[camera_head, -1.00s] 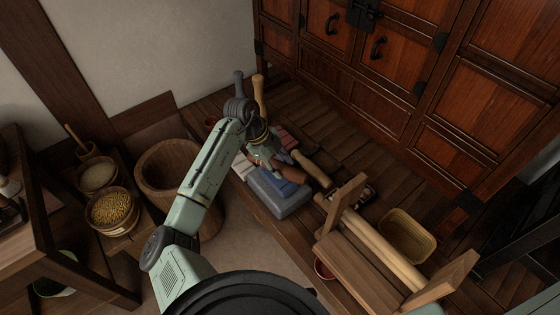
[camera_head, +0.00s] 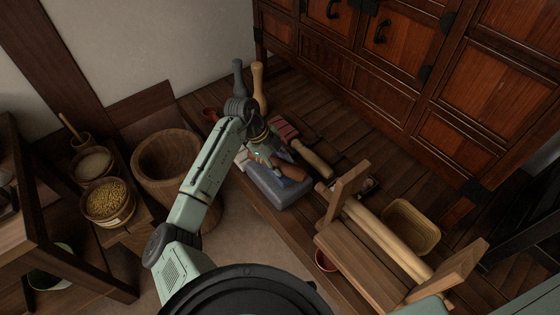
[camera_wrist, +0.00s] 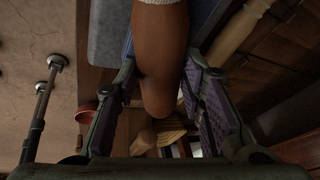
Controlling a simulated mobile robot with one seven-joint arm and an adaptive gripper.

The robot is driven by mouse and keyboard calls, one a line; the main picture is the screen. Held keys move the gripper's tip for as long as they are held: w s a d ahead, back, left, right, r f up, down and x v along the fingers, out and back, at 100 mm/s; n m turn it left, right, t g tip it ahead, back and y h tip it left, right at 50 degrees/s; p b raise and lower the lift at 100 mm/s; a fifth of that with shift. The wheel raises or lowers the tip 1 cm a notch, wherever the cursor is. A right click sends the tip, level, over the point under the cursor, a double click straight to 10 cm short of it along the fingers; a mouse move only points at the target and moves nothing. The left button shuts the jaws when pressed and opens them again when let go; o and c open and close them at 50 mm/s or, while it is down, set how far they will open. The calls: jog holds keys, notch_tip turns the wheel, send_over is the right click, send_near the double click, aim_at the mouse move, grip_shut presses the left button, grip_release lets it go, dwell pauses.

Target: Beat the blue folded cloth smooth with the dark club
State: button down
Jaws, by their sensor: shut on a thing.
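The dark club (camera_head: 293,171) is a smooth brown wooden piece. My gripper (camera_head: 268,162) is shut on it and holds it over the blue folded cloth (camera_head: 287,184), which lies on a grey stone block (camera_head: 290,197). My arm and the club hide much of the cloth. In the wrist view the club (camera_wrist: 160,45) runs between my two fingers (camera_wrist: 160,78), with blue cloth and the grey block (camera_wrist: 107,35) behind it. I cannot tell whether the club touches the cloth.
A pale club (camera_head: 312,160) lies just beyond the block. A wooden frame with rollers (camera_head: 375,255) and a yellow basket (camera_head: 412,226) stand at right. A large wooden mortar (camera_head: 168,160) and grain bowls (camera_head: 107,202) are at left. Two upright pestles (camera_head: 259,88) stand behind my wrist.

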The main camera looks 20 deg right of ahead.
jog(key=shift+f, duration=0.35)
jog(key=shift+r, duration=0.1)
jog(key=shift+r+p, duration=1.35)
jog(key=shift+r, duration=0.5)
jog(key=shift+f+b, duration=1.4)
jog(key=shift+f, duration=0.45)
jog(key=shift+r+p, duration=1.1)
jog(key=shift+r, duration=0.75)
jog(key=shift+r, duration=0.1)
